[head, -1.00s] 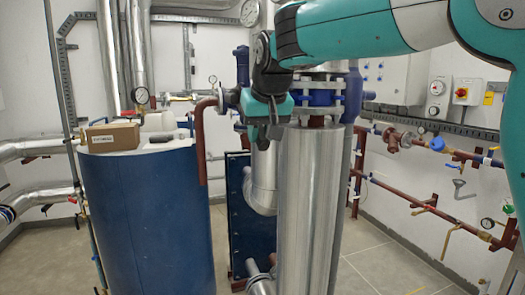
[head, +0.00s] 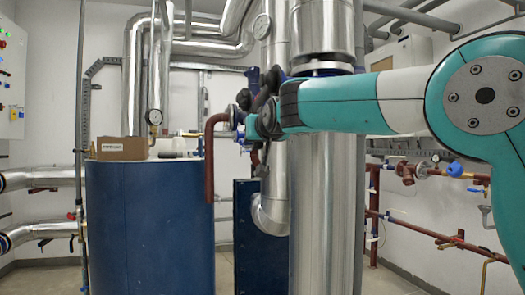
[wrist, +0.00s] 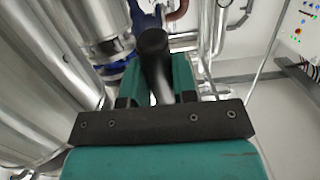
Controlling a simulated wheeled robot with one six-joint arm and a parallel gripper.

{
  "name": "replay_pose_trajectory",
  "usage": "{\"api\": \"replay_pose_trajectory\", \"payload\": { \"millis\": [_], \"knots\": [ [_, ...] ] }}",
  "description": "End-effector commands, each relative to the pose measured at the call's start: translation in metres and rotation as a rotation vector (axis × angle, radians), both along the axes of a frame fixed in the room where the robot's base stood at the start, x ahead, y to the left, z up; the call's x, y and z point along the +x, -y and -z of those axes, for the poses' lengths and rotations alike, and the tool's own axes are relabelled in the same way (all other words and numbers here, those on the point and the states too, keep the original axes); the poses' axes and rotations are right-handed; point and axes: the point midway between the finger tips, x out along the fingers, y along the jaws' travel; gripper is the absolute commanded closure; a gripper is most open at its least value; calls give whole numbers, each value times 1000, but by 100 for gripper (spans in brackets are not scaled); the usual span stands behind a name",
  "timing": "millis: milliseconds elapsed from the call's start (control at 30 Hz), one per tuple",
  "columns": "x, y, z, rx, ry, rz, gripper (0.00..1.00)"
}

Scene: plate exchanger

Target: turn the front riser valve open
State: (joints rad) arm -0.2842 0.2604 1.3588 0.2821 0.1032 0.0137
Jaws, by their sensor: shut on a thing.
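In the wrist view my gripper (wrist: 156,72) has its two teal fingers on either side of a thick black handle (wrist: 154,45). It is shut on this handle. A dark blue valve or pipe part (wrist: 145,16) shows just beyond the handle's far end. In the head view my teal arm crosses in front of the large silver riser, and its wrist end lies just left of it. Blue valve parts (head: 252,76) show above and behind my wrist.
A blue tank (head: 150,225) with a cardboard box (head: 123,148) on top stands at the left. A brown elbow pipe (head: 209,160) runs close to my wrist. The silver riser (head: 322,215) stands below my arm. Brown pipes with valves (head: 405,172) line the right wall.

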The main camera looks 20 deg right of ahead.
Motion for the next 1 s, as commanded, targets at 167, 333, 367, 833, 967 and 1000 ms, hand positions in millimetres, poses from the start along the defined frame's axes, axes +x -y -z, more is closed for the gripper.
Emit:
{"api": "replay_pose_trajectory", "payload": {
  "millis": [167, 333, 367, 833, 967, 1000],
  "knots": [
    [15, 1, 8, -1, 87, 3, 100],
    [22, 1, 6, -1, 138, 3, 100],
    [23, 1, 6, -1, 143, 3, 100],
    [26, 1, 1, -1, 170, 3, 100],
    [25, 1, 1, 0, 170, 2, 57],
    [25, 1, 1, 0, 169, 2, 48]
  ]
}}
